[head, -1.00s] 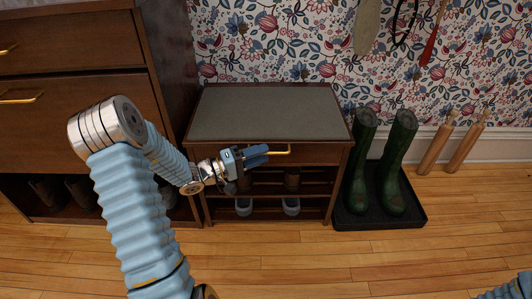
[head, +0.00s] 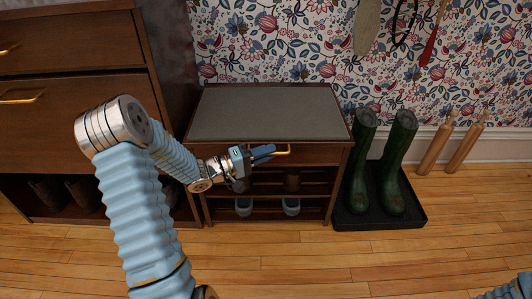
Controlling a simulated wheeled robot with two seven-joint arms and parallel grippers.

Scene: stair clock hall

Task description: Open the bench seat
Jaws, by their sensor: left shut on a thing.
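The bench (head: 339,170) is dark wood with a flat grey-green seat (head: 265,112) on top, and stands against the wallpapered wall. The seat looks level and closed. A brass bar handle (head: 285,153) shows on the bench front, just under the seat's front edge. My left gripper (head: 272,151) reaches in from the left in front of the bench and is shut on the handle, its blue fingers hiding the handle's left part. My right gripper is out of view; only a bit of that arm shows at the bottom right corner.
Shoes stand on the open shelves below the seat. A tall dark wooden cabinet (head: 70,100) is close on the left. Green boots (head: 397,165) on a black tray (head: 385,221) and wooden boot trees (head: 437,150) are to the right. The wooden floor (head: 350,265) in front is clear.

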